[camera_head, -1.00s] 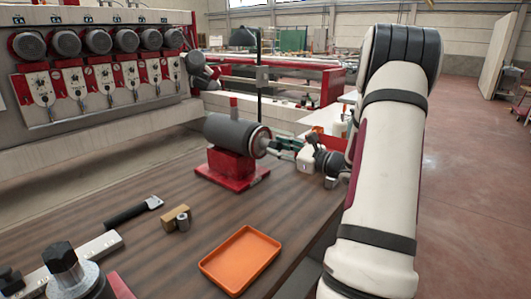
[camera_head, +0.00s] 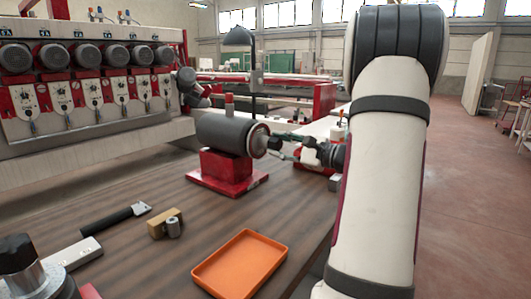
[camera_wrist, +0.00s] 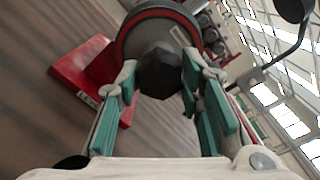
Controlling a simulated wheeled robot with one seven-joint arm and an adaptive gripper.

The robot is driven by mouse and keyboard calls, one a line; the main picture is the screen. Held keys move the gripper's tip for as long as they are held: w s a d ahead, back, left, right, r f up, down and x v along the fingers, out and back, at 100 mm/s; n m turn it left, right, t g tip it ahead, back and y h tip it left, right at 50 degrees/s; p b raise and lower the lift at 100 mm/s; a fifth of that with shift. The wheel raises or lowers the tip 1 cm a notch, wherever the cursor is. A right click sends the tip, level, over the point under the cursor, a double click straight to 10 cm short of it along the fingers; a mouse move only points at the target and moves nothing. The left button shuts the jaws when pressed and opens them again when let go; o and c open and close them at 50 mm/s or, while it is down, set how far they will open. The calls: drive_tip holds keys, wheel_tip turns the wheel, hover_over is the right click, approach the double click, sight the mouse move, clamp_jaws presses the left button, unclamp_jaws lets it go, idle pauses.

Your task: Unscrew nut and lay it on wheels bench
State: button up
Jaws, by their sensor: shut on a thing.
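The dark hexagonal nut (camera_wrist: 160,72) sits at the end of a grey cylindrical spindle unit (camera_head: 223,134) with a pale, red-rimmed end face. The unit rests on a red stand (camera_head: 226,170) on the brown bench (camera_head: 130,255). My gripper (camera_head: 276,145) is at the right end of the unit. In the wrist view its teal-padded fingers (camera_wrist: 160,78) are on both sides of the nut, shut on it. The nut is still against the spindle end.
An orange tray (camera_head: 240,264) lies empty near the bench's right edge. A small brass-coloured block (camera_head: 163,223), a dark-handled tool (camera_head: 115,216) and a metal part (camera_head: 25,272) lie to the left. A machine with several motors (camera_head: 95,85) stands behind.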

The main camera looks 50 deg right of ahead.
drive_tip(key=shift+f+n+b, duration=0.1)
drive_tip(key=shift+n+b, duration=1.5)
drive_tip(key=shift+b, duration=1.3)
drive_tip(key=shift+r, duration=0.2)
drive_tip(key=o, duration=1.1)
drive_tip(key=shift+o, duration=0.2)
drive_tip(key=shift+p, duration=0.4)
